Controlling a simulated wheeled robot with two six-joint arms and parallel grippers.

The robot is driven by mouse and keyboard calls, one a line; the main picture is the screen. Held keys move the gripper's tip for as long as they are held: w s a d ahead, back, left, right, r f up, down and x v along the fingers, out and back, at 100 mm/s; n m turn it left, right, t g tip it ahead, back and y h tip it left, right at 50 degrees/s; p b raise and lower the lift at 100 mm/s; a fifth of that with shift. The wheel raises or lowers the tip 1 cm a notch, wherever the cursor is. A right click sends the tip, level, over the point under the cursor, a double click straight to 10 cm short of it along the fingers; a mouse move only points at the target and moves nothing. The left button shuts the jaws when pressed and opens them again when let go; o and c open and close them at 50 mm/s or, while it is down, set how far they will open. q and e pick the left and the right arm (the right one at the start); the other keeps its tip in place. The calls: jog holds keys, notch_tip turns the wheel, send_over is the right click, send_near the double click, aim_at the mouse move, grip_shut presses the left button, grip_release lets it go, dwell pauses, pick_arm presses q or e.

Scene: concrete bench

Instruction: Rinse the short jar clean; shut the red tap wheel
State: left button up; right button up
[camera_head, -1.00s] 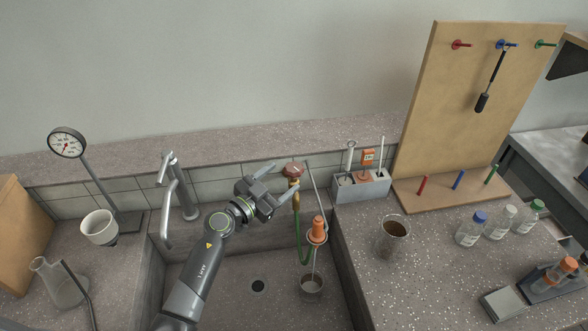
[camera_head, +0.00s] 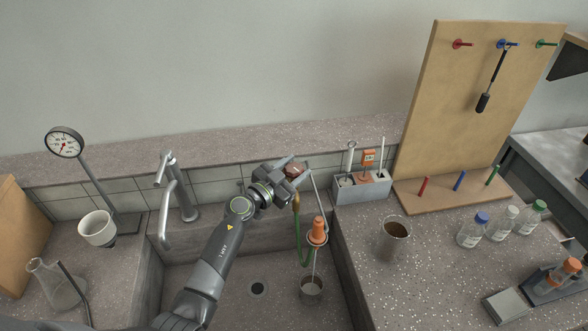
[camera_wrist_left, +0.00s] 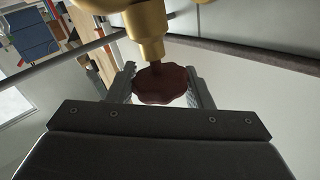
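The red tap wheel (camera_head: 295,168) sits on a brass valve at the sink's back wall. My left gripper (camera_head: 301,171) is at the wheel, a finger on each side; in the left wrist view the dark red wheel (camera_wrist_left: 160,85) fills the gap, and the fingers look shut on it. A short round vessel (camera_head: 311,287), seemingly the short jar, stands in the sink under an orange nozzle (camera_head: 317,233). A thin pale line, like water, runs from nozzle to vessel. A glass jar with brown contents (camera_head: 393,240) stands on the right counter. My right gripper is out of view.
A grey tap (camera_head: 177,190) stands left of my arm. A green hose (camera_head: 302,252) hangs below the valve. A tool caddy (camera_head: 361,187), pegboard (camera_head: 470,100) and several capped bottles are at right.

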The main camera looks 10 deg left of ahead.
pick_arm(q)
jog(key=shift+c, duration=1.3)
jog(key=shift+r+y+p, duration=0.15)
jog(key=shift+y+p, duration=0.15)
jog(key=shift+p, duration=0.15)
jog(key=n+t+y+p, duration=0.1)
jog(key=p, duration=0.1)
jog(key=shift+r+n+y+p, duration=0.15)
jog(key=shift+n+y+p, duration=0.15)
jog(key=shift+y+p, duration=0.1)
jog(key=shift+d+n+t+y+p, duration=0.1)
jog(key=shift+n+t+y+p, duration=0.2)
jog(key=shift+n+y+p, duration=0.5)
jog(key=shift+f+n+y+b, duration=0.3)
jog(key=shift+n+y+b, duration=0.2)
jog(key=shift+y, duration=0.6)
jog(key=shift+n+t+y+b, duration=0.3)
jog(key=shift+n+y+b, duration=0.45)
jog(key=shift+y, duration=0.55)
